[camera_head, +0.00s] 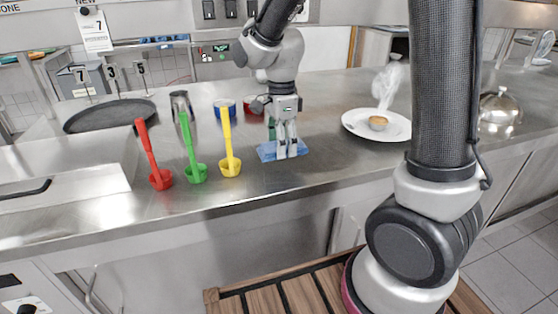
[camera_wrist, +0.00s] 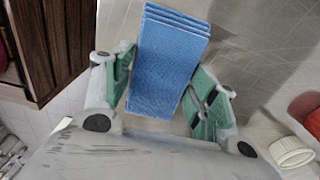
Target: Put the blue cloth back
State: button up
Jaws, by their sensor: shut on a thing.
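The blue cloth (camera_head: 266,152) is a folded, layered pad at the front middle of the steel counter, under my gripper (camera_head: 287,152). My gripper points straight down and is shut on the cloth. In the wrist view the cloth (camera_wrist: 172,50) lies between the two green-padded fingers and sticks out past their tips. The cloth is on the counter or just above it; I cannot tell which.
Red (camera_head: 161,179), green (camera_head: 196,173) and yellow (camera_head: 229,166) scoops stand left of the cloth. A blue can (camera_head: 224,108) and a red can (camera_head: 251,103) are behind. A white plate (camera_head: 354,128) with a bun (camera_head: 378,123) is right. Counter between cloth and plate is clear.

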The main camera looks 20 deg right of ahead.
aim_at(282, 167)
jog(key=shift+f, duration=2.4)
jog(key=shift+f, duration=0.15)
jog(key=o, duration=0.9)
